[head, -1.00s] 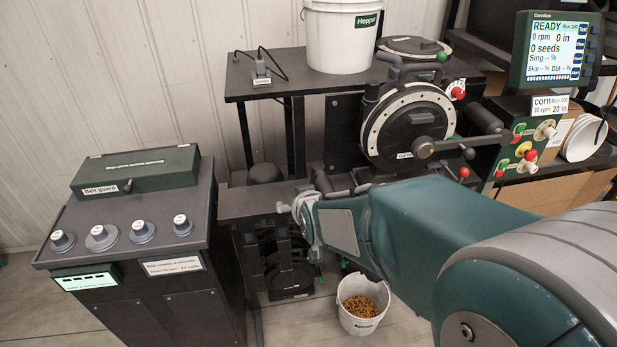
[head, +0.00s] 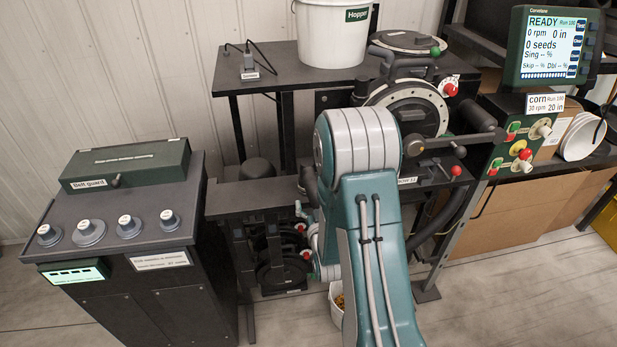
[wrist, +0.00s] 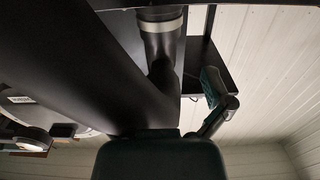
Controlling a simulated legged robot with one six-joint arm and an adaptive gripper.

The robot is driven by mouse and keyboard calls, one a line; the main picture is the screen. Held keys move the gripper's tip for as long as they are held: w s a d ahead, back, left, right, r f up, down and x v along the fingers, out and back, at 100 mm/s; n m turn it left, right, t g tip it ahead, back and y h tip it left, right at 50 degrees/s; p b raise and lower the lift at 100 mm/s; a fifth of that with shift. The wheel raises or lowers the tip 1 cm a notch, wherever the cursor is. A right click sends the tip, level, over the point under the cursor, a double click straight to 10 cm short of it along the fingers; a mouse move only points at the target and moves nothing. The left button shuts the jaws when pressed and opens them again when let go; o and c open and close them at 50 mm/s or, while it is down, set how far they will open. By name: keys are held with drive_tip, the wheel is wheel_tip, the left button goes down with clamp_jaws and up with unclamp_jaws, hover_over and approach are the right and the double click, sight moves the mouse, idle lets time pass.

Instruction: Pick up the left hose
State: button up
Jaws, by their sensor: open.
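A thick black hose (head: 452,218) curves down at the right side of the seed meter (head: 415,105). I cannot pick out the left hose for sure in the head view; my arm covers the area below the meter. In the wrist view a black pipe with a pale band (wrist: 161,27) runs down from the top, beside a large dark cylinder (wrist: 85,65); I cannot tell whether it is the left hose.
The control cabinet (head: 115,225) with its green belt guard (head: 125,165) stands at left. The white hopper (head: 333,30) is on the table. A white bucket (head: 337,302) sits on the floor, partly behind my arm. The monitor (head: 550,45) is at upper right.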

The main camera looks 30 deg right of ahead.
sight(309, 186)
drive_tip(key=x, duration=0.4)
drive_tip(key=shift+w+a, duration=0.1)
drive_tip(key=shift+a, duration=0.1)
drive_tip(key=x, duration=0.5)
drive_tip(key=shift+d, duration=0.2)
drive_tip(key=c, duration=1.1)
